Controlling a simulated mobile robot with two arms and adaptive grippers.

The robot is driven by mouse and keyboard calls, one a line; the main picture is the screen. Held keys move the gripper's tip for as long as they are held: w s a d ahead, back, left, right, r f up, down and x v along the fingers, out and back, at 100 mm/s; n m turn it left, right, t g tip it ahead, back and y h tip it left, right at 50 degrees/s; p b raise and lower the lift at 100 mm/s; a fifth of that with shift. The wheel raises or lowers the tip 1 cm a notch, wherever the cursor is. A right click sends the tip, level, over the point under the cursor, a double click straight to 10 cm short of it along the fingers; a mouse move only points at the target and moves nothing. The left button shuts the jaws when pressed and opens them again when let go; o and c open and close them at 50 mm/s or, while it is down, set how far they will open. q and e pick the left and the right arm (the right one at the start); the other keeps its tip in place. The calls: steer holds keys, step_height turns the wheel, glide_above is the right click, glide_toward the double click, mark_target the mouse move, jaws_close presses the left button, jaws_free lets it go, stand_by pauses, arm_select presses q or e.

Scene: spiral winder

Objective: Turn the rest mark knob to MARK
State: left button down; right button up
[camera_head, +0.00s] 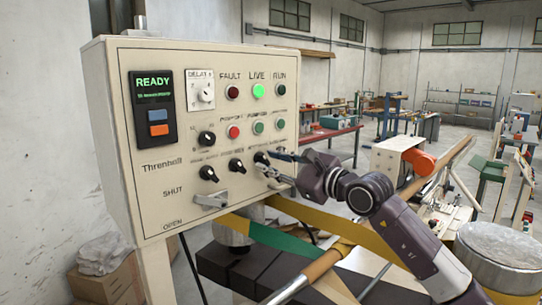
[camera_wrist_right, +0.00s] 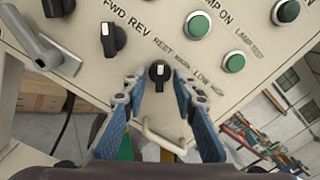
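The rest mark knob (camera_wrist_right: 158,74) is a small black rotary knob with a white pointer line on the cream control panel (camera_wrist_right: 215,75). In the right wrist view, the labels REST and MARK are printed beside it, and its pointer line points roughly up in the picture. My right gripper (camera_wrist_right: 158,84) is open, with its blue-padded fingers on either side of the knob; contact cannot be made out. In the head view, the right gripper (camera_head: 278,165) reaches the lower right of the panel, and the knob (camera_head: 261,158) shows at its fingertips. My left gripper is out of view.
Two more black knobs (camera_head: 207,138) (camera_head: 237,166) and a lever handle (camera_head: 210,200) are close by on the panel. Green buttons (camera_wrist_right: 234,62) sit near the fingers. A metal loop handle (camera_wrist_right: 163,138) lies below the knob. Yellow and green belts run under the panel.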

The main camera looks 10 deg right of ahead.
steer(key=shift+w, duration=0.1)
steer(key=shift+c, duration=0.4)
steer(key=shift+a, duration=0.1)
jaws_close()
steer(key=m+b, duration=0.2)
steer(key=m, duration=0.1)
steer(key=shift+f, duration=0.15)
steer(key=m+b, duration=0.1)
steer(key=m, duration=0.1)
steer(key=shift+m, duration=0.4)
steer(key=m+b, duration=0.1)
steer(key=m, duration=0.2)
steer(key=shift+m, duration=2.5)
